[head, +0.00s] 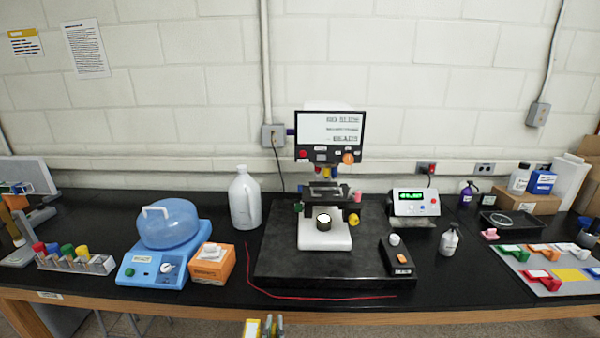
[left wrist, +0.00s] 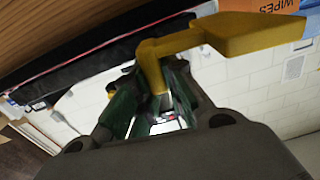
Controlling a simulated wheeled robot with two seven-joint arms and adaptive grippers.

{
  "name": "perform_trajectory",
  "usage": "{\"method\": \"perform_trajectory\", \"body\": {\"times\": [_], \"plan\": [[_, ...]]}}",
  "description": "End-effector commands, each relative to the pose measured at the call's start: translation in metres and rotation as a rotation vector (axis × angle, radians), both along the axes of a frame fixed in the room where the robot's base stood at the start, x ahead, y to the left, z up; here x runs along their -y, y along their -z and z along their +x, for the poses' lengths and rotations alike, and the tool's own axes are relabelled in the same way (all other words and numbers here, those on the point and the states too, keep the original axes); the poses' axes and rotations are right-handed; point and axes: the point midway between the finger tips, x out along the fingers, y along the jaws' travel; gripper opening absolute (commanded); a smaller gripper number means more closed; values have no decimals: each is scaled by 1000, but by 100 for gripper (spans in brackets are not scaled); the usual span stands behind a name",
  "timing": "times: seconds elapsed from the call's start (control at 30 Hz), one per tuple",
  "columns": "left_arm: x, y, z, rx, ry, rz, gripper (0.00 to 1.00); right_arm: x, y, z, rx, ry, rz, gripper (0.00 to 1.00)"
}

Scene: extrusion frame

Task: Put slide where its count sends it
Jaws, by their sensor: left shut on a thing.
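My left gripper (head: 270,325) is at the bottom edge of the head view, in front of the bench. It is shut on the bent grip of a yellow slide holder (head: 252,328), which also shows in the left wrist view (left wrist: 255,33) with its flat part reaching right. Its slide face is not readable. The microscope (head: 323,195) stands mid-bench with a screen (head: 330,128) above it; the screen's text seems to say no slide. A grey sorting board (head: 545,285) at right carries green, orange and red holders and a yellow patch. My right gripper is out of view.
A black button box (head: 397,257) and a small white bottle (head: 449,240) stand right of the microscope. A red cord (head: 300,296) lies along the front. A blue centrifuge (head: 165,240), an orange wipes box (head: 214,264) and a tube rack (head: 75,263) fill the left.

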Motion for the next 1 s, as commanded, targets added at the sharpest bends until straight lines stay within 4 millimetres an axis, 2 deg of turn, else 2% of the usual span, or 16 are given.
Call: {"method": "perform_trajectory", "body": {"times": [0.13,0.5,0.73,0.9,1.0], "plan": [[-1,6,-5,1,-1,0,0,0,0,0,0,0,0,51],[0,6,-5,1,2,0,0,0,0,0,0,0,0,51],[10,6,-5,1,50,1,0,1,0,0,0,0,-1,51],[24,-3,-4,2,116,0,0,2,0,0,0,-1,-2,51],[22,-17,4,3,140,-1,0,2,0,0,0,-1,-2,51]]}}
